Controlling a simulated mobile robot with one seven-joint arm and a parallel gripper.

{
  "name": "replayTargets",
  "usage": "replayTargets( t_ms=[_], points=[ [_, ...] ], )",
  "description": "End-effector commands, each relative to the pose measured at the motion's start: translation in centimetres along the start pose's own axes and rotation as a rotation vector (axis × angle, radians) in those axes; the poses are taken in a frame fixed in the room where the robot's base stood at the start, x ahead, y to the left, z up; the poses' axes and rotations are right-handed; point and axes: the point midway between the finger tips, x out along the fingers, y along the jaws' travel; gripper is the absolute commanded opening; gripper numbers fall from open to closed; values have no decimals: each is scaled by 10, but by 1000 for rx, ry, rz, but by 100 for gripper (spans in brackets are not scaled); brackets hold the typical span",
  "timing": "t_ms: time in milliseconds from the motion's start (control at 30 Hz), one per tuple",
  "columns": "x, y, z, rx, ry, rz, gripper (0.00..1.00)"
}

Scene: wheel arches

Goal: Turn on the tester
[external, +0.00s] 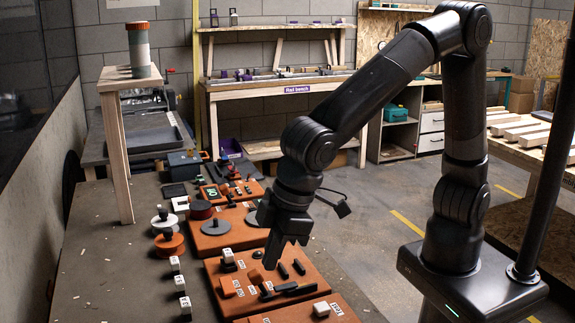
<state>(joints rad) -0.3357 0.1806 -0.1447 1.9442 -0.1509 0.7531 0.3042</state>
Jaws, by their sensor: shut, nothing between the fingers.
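My gripper (274,262) is shut and empty.
An orange panel (237,240) with grey discs lies behind the gripper. Several white labelled blocks (180,284) stand along the left. A wooden stand (118,150) holds a striped cylinder.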

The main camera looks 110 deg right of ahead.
Motion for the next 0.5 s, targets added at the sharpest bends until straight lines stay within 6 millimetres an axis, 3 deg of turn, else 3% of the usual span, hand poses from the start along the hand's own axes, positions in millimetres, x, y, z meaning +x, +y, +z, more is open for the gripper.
replayTargets(
  t_ms=[300, 500],
  points=[
    [68, 0, 2, 0, -6, 2, 0],
    [102, 3, 5, 0, -4, 2, 0]
  ],
)
